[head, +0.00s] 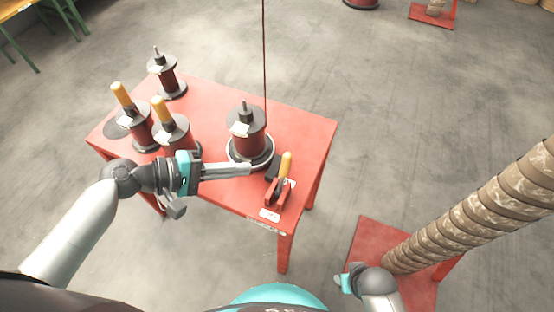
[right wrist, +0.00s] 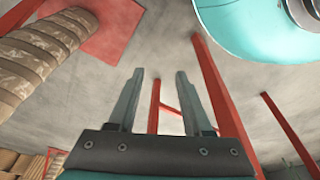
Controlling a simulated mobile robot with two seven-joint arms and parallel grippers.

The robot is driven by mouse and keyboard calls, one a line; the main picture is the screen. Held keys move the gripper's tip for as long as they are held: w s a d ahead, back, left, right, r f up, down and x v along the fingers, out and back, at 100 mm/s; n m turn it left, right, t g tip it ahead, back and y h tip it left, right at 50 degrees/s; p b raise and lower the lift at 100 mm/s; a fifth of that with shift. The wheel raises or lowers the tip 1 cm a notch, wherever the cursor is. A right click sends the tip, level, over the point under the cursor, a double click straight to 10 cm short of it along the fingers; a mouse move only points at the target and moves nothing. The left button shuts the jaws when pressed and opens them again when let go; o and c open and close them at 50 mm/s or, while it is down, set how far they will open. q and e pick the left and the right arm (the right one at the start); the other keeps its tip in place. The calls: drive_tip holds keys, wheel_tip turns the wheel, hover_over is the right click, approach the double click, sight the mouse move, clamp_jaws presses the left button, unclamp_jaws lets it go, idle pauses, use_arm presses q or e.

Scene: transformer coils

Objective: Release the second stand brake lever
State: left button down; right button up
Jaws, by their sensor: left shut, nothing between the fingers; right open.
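The brake lever (head: 285,165) has a yellow handle and stands nearly upright in a red bracket (head: 277,192) at the front right of the red table-like stand (head: 305,135). A dark coil (head: 247,135) sits on a round light-rimmed base just left of and behind it. My left gripper (head: 248,170) is shut and empty, its fingertips pointing right at the front of the coil's base, a short way left of the lever. They look apart from the lever. My right gripper (right wrist: 160,75) is open and empty below and right of the stand.
A dark cable (head: 264,50) hangs near the coil. A large wrapped column (head: 470,215) rises from a red base (head: 372,238) at right.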

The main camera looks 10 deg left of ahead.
sight(283, 174)
use_arm(q)
drive_tip(key=shift+w+a+r+n, duration=0.25)
drive_tip(key=shift+w+r+n, duration=0.1)
drive_tip(key=shift+r+n, duration=0.05)
drive_tip(key=b+x, duration=0.2)
drive_tip(key=x, duration=0.6)
drive_tip(key=shift+w+d, duration=0.1)
drive_tip(key=shift+w, duration=0.05)
drive_tip(key=shift+b+x, duration=0.35)
drive_tip(key=shift+x, duration=0.55)
use_arm(e)
drive_tip(key=shift+t, duration=0.4)
drive_tip(key=w+r, duration=0.2)
drive_tip(key=r, duration=0.3)
drive_tip(key=shift+w+a+r, duration=0.1)
drive_tip(key=shift+w+a, duration=0.3)
